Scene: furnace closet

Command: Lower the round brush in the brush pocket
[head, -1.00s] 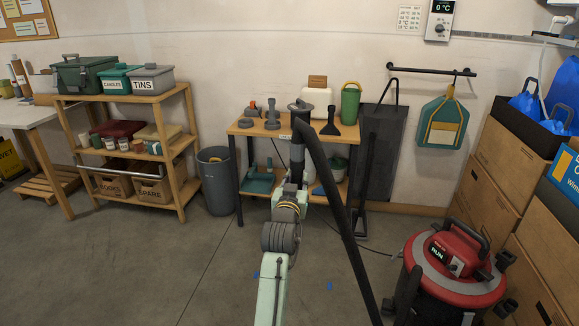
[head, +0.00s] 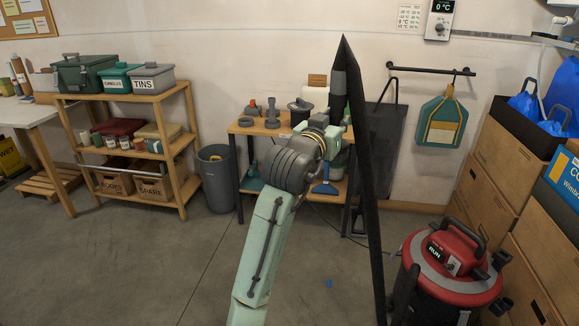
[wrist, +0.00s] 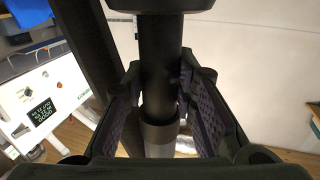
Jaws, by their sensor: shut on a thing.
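My gripper (wrist: 162,100) is shut on a dark cylindrical tube (wrist: 160,55) in the wrist view. The tube has a wide dark collar above my fingers and a grey sleeve (wrist: 159,135) below them. In the head view my gripper (head: 338,98) is up over the right part of the small wooden workbench (head: 246,127), partly hidden by my arm and the black hose (head: 371,210). The hose rises to a peak above my gripper. I cannot make out the round brush or the brush pocket with certainty. The lower end of the held tube is hidden.
Grey attachments (head: 271,112) and a dark-lidded pot (head: 300,108) stand on the workbench. A red vacuum (head: 455,250) stands at right, beside stacked cardboard boxes (head: 540,240). A grey bin (head: 215,178) stands left of the bench.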

